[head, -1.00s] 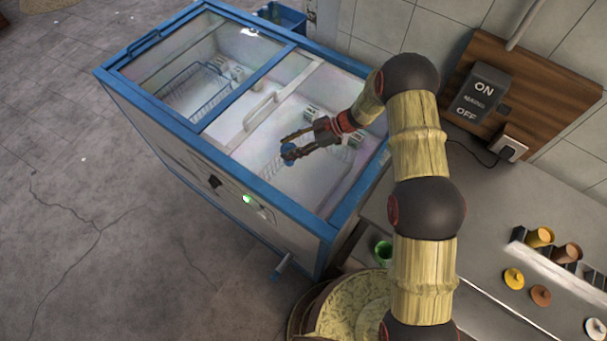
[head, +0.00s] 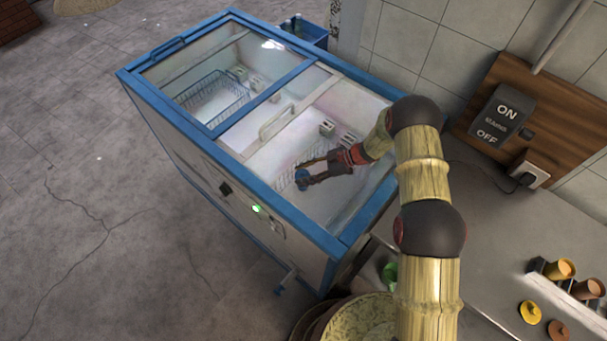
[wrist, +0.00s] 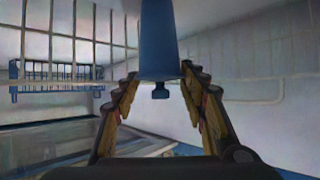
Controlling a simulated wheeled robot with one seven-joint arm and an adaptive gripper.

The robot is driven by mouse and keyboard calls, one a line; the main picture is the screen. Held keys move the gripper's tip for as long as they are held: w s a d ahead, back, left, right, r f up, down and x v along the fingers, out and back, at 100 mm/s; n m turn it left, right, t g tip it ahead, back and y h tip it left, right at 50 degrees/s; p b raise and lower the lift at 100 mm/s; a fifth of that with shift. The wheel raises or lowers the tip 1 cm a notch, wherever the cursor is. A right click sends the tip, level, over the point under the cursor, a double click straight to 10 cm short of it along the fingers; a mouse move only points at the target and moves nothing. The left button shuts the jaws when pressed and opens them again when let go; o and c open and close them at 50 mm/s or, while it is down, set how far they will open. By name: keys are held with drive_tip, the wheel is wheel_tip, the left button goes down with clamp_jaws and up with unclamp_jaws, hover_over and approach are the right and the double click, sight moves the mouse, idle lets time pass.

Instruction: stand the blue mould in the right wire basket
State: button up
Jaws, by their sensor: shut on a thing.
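The blue mould (head: 301,180) is in my gripper (head: 308,176), inside the right part of the chest freezer. In the wrist view the blue mould (wrist: 158,35) is a smooth tapering body with a small knob at its lower end. My fingers (wrist: 160,105) are shut on it from both sides. The right wire basket (head: 284,181) shows only faintly beside and below the mould in the head view. Wire bars (wrist: 74,45) rise at the upper left of the wrist view. Whether the mould touches the basket cannot be told.
The freezer (head: 205,141) has a raised blue rim and a sliding lid with a handle (head: 276,122). Another wire basket (head: 217,101) is in its left part. Small pale blocks (head: 327,128) lie inside. A switch board (head: 505,112) and counter stand at right.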

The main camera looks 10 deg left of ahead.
drive_tip(key=shift+f, duration=0.2)
drive_tip(key=o, duration=1.6)
drive_tip(key=shift+c, duration=0.2)
drive_tip(key=shift+o, duration=0.2)
drive_tip(key=shift+r, duration=0.1)
